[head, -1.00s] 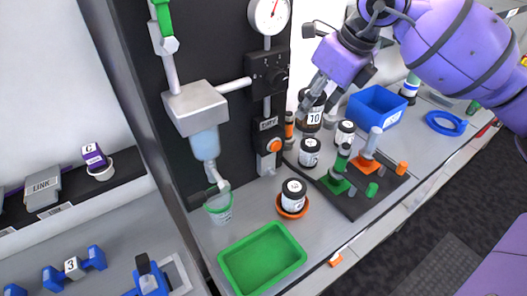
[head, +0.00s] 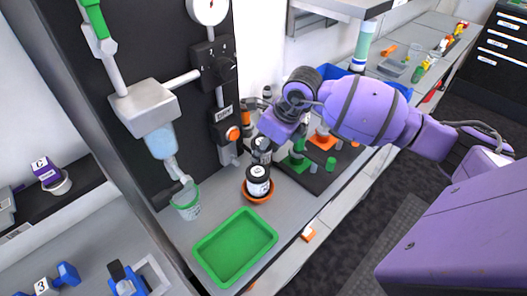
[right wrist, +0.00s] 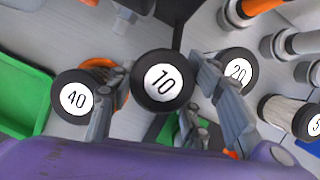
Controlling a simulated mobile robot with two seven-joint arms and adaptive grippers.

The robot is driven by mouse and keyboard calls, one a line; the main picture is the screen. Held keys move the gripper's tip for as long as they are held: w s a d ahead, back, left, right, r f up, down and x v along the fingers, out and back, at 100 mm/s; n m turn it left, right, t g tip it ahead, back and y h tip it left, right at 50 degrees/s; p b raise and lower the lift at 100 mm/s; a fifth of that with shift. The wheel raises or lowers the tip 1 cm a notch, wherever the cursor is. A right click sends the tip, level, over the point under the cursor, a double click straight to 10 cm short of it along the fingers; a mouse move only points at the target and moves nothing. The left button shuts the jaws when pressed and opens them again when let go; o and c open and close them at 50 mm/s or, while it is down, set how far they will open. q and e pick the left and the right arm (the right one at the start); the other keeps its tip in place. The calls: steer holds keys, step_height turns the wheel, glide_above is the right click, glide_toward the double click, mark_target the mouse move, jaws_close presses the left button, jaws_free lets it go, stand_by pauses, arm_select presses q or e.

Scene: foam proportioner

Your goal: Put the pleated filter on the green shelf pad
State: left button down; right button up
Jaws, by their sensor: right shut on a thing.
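My right gripper (head: 264,143) is shut on a black-topped can marked 10 (right wrist: 164,80). It sits between the two fingers in the right wrist view; in the head view it is mostly hidden by the gripper. A ribbed pale cylinder marked 5 (right wrist: 290,113) lies at the right of the wrist view; its sides look pleated. I cannot tell whether the held can is pleated. A green square base (head: 296,163) stands on the dark mat; I see no clear green shelf pad. My left gripper is not in view.
A can marked 40 (right wrist: 76,97) stands in an orange dish (head: 257,196), close left of the held can. A can marked 20 (right wrist: 238,68) is to the right. A green tray (head: 200,246) lies at the bench front. A grey shelf (head: 340,8) is at the top.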

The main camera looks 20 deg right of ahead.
steer(key=shift+f, duration=1.05)
steer(key=shift+f, duration=0.25)
steer(key=o, duration=0.9)
steer(key=shift+r, duration=0.1)
steer(key=shift+o, duration=0.2)
